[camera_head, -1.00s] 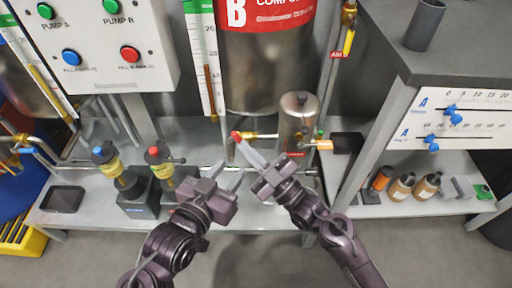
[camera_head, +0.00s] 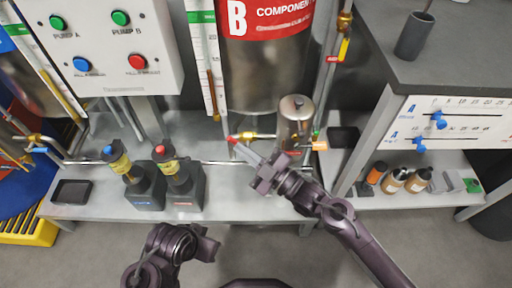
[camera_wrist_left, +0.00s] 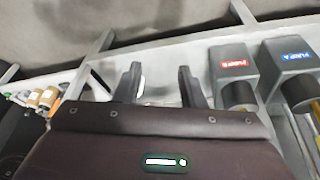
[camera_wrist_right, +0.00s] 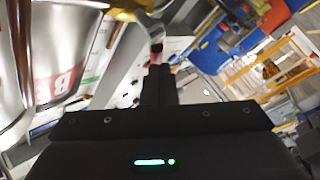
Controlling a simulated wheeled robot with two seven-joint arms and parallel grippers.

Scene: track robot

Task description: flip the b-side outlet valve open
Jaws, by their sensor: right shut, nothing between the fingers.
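The B-side outlet valve (camera_head: 248,135) is a brass fitting with a red-tipped lever (camera_head: 232,139), low in front of the B tank (camera_head: 265,75). My right gripper (camera_head: 240,148) is shut and empty, its fingertips close beside the red tip. In the right wrist view the red tip (camera_wrist_right: 156,47) shows just beyond the shut fingers (camera_wrist_right: 158,72). I cannot tell whether they touch. My left gripper (camera_head: 208,245) is low in the head view, in front of the bench and away from the valve. Its two fingers stand apart with nothing between them in the left wrist view (camera_wrist_left: 158,82).
A steel canister (camera_head: 296,118) stands right of the valve. Two pump units (camera_head: 147,188) (camera_head: 185,185) sit on the bench to the left. A black tray (camera_head: 72,192) lies at the bench's left end. A grey cabinet (camera_head: 440,75) with sliders stands at right.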

